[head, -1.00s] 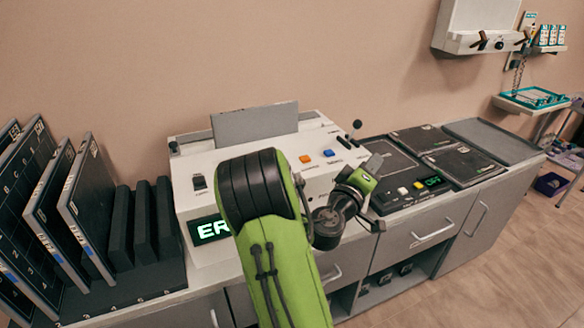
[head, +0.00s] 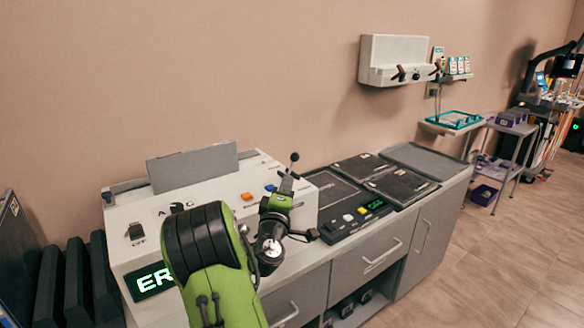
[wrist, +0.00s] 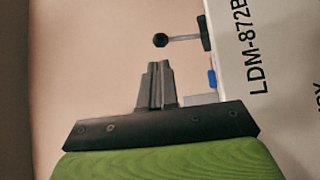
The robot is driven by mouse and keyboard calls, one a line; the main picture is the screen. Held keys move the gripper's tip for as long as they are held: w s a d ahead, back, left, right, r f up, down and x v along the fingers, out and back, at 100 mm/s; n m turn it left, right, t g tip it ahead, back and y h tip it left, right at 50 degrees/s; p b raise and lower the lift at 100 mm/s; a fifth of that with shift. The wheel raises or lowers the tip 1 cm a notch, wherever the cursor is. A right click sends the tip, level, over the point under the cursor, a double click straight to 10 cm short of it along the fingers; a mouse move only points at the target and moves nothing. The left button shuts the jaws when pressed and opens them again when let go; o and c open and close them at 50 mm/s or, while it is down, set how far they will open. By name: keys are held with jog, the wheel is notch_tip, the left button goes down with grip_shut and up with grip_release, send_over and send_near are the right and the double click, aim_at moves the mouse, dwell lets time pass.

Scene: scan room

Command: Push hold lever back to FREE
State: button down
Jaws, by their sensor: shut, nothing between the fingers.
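The lever (head: 294,158) is a dark rod with a black ball knob, at the back right of the white console (head: 130,260). In the wrist view its ball knob (wrist: 160,40) shows left of the console's side, its rod running to a dark mount. My gripper (head: 287,181) is shut and empty, its fingers upward in the head view, just below the knob. In the wrist view the fingertips (wrist: 158,68) lie below the knob with a visible gap; contact cannot be told. The lever's base is partly hidden by my gripper in the head view. No HOLD or FREE marking is legible.
The console has an orange button (head: 246,196), a blue button (head: 270,188) and a green-lit display (head: 152,281) partly hidden by my arm. Dark panels (head: 400,186) and a small keypad (head: 368,212) lie to the right. Dark upright plates (head: 75,280) stand left. Open floor lies right.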

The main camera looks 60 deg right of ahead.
aim_at(294, 160)
jog(key=p+x, duration=0.2)
jog(key=x, duration=0.6)
jog(key=shift+w+d+p, duration=0.1)
jog(key=shift+d+p, duration=0.05)
jog(key=shift+p, duration=0.15)
